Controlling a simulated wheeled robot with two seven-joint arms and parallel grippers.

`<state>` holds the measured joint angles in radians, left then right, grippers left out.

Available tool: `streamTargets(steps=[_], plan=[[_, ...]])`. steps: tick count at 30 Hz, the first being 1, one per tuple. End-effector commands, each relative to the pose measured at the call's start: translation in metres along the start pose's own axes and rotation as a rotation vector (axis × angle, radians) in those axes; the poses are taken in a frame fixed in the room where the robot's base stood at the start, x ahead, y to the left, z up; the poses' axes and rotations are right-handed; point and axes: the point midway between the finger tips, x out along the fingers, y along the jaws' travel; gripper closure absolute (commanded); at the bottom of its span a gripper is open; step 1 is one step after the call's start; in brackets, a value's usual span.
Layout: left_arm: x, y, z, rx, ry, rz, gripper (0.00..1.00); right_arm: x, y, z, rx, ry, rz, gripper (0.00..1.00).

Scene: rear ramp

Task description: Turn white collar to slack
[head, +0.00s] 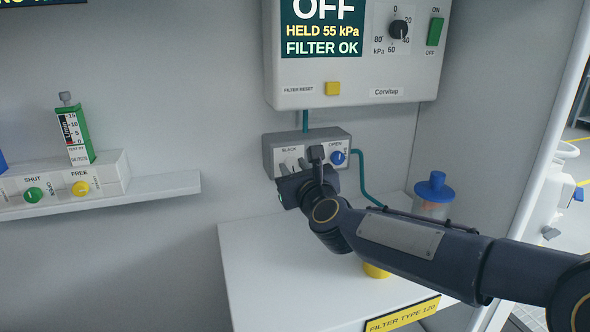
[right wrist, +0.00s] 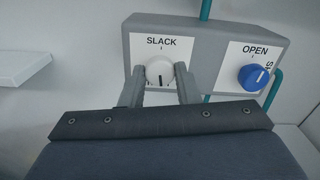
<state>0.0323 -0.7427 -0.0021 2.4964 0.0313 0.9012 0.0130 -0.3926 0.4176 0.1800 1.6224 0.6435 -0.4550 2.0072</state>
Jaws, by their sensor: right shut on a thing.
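The white collar (right wrist: 159,71) is a round knob on a grey block, under the label SLACK. Its dark mark shows on the lower part of its face, away from the SLACK tick above. My right gripper (right wrist: 161,84) is shut on the white collar, one finger on each side. In the head view the right gripper (head: 293,167) is up against the grey block (head: 316,143), and its hand hides most of the collar. My left gripper is in neither view.
A blue knob (right wrist: 253,77) marked OPEN is close right of the collar. A control box (head: 432,85) reading OFF hangs above. A white ledge with a blue-lidded jar (head: 434,188) is below. A shelf (head: 150,190) with green and yellow knobs is at left.

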Motion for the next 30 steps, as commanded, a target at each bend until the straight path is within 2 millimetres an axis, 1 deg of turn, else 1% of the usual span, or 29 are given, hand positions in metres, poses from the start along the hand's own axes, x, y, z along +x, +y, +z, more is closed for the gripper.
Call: streamTargets(steps=[8, 30], plan=[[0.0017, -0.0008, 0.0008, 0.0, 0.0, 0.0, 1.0, -0.0001, 0.0003, -0.0004, -0.206, 0.0, 0.001, 0.94], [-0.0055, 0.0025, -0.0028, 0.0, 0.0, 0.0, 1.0, 0.0, 0.0004, 0.0007, -0.91, 0.001, 0.002, 0.94]])
